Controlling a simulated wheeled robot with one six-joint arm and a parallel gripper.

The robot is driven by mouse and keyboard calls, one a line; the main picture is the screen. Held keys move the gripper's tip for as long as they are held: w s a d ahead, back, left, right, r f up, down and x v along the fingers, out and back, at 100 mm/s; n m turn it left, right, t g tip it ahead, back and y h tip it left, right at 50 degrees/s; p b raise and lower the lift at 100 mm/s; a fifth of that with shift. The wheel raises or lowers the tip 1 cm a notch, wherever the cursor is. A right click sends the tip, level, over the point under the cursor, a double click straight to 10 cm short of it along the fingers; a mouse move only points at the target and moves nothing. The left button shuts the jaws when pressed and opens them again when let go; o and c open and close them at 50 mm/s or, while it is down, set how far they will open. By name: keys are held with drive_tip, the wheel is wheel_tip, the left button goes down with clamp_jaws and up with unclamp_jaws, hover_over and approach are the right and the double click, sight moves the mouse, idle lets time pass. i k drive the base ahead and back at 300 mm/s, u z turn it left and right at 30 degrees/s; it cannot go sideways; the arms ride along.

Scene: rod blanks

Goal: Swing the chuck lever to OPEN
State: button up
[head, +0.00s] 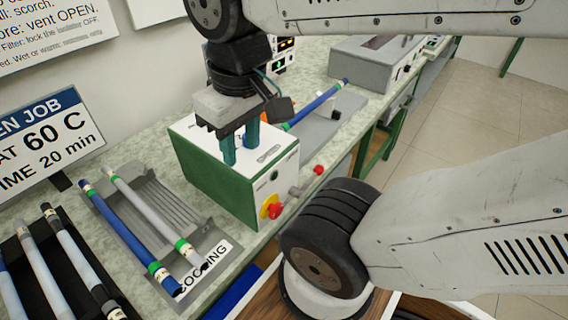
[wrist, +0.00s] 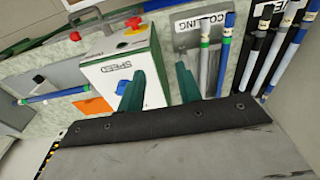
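A green and white machine box (head: 232,190) stands on the bench, and its white side shows in the wrist view (wrist: 105,70). A short grey shaft (head: 293,191) and a red ball knob (head: 319,169) stick out at its front; they look like the chuck lever, but I cannot tell its marked position. The red knob also shows in the wrist view (wrist: 75,36). My gripper (head: 241,152) points down over the box top with its two teal fingers apart and nothing between them. It is apart from the red knob. The fingers also show in the wrist view (wrist: 160,88).
A yellow and red knob (head: 270,208) is on the box front. A blue rod (head: 312,108) lies behind the box on a grey plate. A grey cooling rack (head: 163,205) with rods and a black rack (head: 75,285) stand left. A grey machine (head: 366,65) stands farther back.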

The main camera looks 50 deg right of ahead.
sight(318, 169)
drive_tip(key=k, duration=0.5)
drive_tip(key=z, duration=2)
drive_tip(key=k, duration=0.8)
drive_tip(key=u, duration=1.85)
